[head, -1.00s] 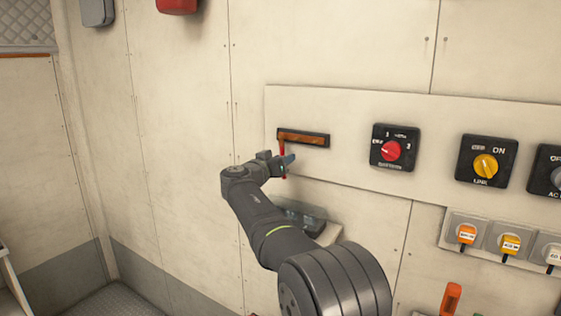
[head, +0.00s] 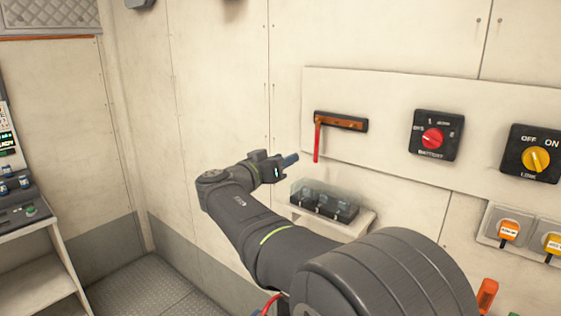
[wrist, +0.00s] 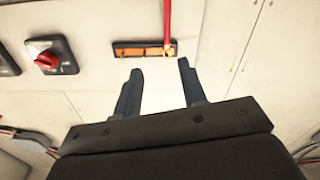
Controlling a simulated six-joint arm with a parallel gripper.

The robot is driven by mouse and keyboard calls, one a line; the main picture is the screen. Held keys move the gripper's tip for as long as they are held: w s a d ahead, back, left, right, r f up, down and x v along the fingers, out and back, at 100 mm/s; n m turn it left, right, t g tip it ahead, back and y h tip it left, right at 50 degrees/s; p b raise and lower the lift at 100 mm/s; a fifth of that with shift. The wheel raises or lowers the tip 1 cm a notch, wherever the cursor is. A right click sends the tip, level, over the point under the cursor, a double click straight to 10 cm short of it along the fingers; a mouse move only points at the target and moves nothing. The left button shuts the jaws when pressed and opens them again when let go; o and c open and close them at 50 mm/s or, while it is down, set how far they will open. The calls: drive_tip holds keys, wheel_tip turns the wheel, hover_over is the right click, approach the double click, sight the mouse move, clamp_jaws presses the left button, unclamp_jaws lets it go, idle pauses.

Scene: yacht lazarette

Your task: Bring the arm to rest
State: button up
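My gripper (head: 290,161) is raised in front of the wall, a little left of a red lever (head: 317,140). The lever hangs down from the left end of a brown and black bar mount (head: 342,122) on a pale panel. In the wrist view my gripper (wrist: 158,82) is open, with two dark blue fingers apart and nothing between them. The bar mount (wrist: 145,50) and the red lever (wrist: 167,22) show beyond the fingertips in that view, apart from them.
A clear-covered box (head: 325,203) sits on a small shelf below my gripper. Orange-tagged plugs (head: 509,231) are at the lower right. A shelf unit (head: 40,260) stands at left.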

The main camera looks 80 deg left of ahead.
drive_tip(key=shift+s+d, duration=0.2)
drive_tip(key=shift+d, duration=0.05)
idle(0.3)
drive_tip(key=x, duration=1.6)
drive_tip(key=shift+w+a, duration=0.2)
drive_tip(key=shift+f, duration=0.1)
idle(0.5)
